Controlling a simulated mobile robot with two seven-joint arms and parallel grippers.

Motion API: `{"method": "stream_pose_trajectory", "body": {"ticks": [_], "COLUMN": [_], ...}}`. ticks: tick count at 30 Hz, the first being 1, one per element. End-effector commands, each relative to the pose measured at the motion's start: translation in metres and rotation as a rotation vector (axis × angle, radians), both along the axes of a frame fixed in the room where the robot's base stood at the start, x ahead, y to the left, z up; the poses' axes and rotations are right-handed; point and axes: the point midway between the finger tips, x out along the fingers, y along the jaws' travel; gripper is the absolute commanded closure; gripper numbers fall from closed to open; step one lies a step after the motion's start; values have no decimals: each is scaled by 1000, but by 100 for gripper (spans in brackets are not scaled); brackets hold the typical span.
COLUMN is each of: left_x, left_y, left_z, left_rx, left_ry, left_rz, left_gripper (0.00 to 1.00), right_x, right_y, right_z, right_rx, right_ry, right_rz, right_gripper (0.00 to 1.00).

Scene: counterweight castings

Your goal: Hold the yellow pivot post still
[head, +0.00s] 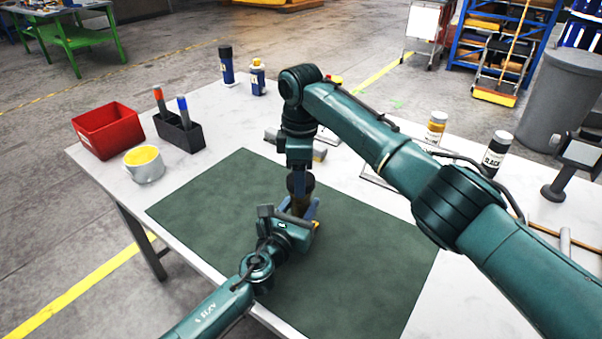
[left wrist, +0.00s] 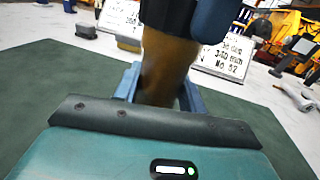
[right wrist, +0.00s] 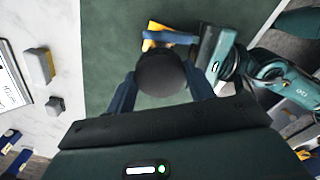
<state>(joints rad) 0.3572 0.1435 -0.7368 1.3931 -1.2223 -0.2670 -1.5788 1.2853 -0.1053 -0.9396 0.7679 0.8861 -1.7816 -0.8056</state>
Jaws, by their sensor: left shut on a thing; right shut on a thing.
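The pivot post (head: 301,206) stands on the green mat (head: 200,212) and looks brownish yellow in shadow. It shows close up in the left wrist view (left wrist: 165,68). My left gripper (head: 297,215) is shut around the post, one blue finger on each side. A dark round piece (head: 297,182) sits at the top of the post; its rounded top fills the middle of the right wrist view (right wrist: 161,72). My right gripper (head: 299,186) points down from above and is shut on this dark piece. A yellow part (right wrist: 155,35) shows beside the left fingers; its join to the post is hidden.
A red bin (head: 107,130), a dark pen holder (head: 180,132) and a yellow-filled tub (head: 145,166) stand at the left. Bottles (head: 257,78) stand at the back; a black-labelled jar (head: 496,152) is at the right. The mat's front is clear.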

Motion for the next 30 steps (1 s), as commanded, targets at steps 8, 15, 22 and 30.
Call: {"method": "stream_pose_trajectory", "body": {"ticks": [8,15,22,30], "left_x": [-1,-1,-1,-1], "left_y": [0,0,0,0], "left_z": [-2,-2,-2,-2], "left_rx": [1,1,2,2], "left_ry": [3,3,2,2], "left_rz": [-1,-1,-1,-1], "left_gripper": [100,100,100,100], "right_x": [-1,-1,0,0], "right_y": [2,2,1,1], "right_z": [0,0,0,0], "right_rx": [3,4,3,2], "right_ry": [2,3,-1,-1], "right_rz": [-652,-1219,-1427,-1425], "right_gripper": [74,74,74,29]}}
